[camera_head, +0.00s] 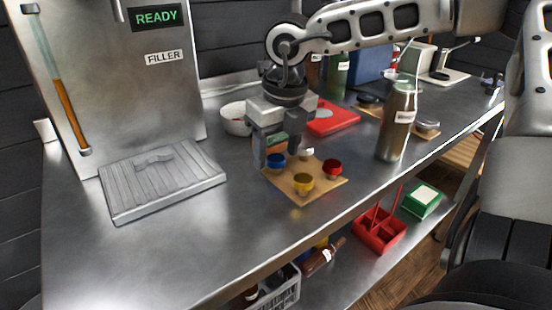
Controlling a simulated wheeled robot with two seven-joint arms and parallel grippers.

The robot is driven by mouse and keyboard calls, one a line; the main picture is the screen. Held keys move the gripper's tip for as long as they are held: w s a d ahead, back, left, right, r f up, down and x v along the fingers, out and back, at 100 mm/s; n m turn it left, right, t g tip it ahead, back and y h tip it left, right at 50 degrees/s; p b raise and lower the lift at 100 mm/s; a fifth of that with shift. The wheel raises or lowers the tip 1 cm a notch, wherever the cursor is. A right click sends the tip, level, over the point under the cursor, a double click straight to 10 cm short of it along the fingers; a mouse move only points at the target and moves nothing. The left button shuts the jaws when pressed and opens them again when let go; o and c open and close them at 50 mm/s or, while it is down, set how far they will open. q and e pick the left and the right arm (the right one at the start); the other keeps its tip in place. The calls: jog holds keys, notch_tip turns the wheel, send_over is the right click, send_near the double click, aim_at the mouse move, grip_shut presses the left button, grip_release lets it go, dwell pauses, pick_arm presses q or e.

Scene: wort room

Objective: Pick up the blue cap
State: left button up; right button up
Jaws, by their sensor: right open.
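The blue cap (276,161) stands on a small square wooden board (291,190) on the steel counter. The gripper partly hides the back of the board. My left gripper is not in view.
The filler machine (120,70) with its grey drip tray (163,180) stands at the left. A white bowl (236,119) and a red tablet-like board (331,118) lie behind the gripper. A tall bottle (397,122) stands at the right. The front counter is clear.

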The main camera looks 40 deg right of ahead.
jog(key=c, duration=1)
jog(key=shift+c, duration=0.2)
